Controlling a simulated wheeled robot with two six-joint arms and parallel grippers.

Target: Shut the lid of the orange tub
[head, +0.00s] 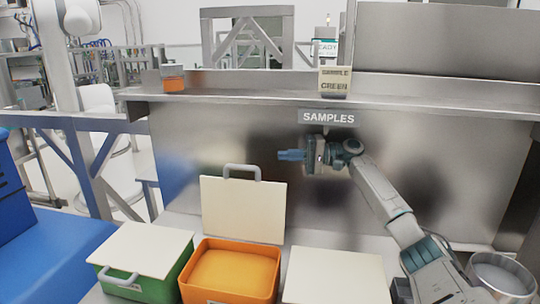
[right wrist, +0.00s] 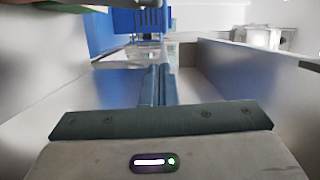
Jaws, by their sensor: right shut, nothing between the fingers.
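The orange tub (head: 233,291) stands at the lower middle of the head view. Its cream lid (head: 243,208) is open, standing up at the tub's back edge with a grey handle (head: 241,170) on its top edge. My right gripper (head: 281,155) is shut and empty. It is to the right of the lid's upper part in the picture, pointing left, in front of the metal back wall. In the right wrist view its closed fingers (right wrist: 159,85) show together with nothing between them. My left gripper is not in view.
A green tub (head: 173,284) with its cream lid shut stands left of the orange tub. Another cream lid (head: 335,275) lies flat to the right. A SAMPLES sign (head: 328,118) is on the wall. A metal pot (head: 500,277) stands at lower right. A shelf (head: 250,97) runs above.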

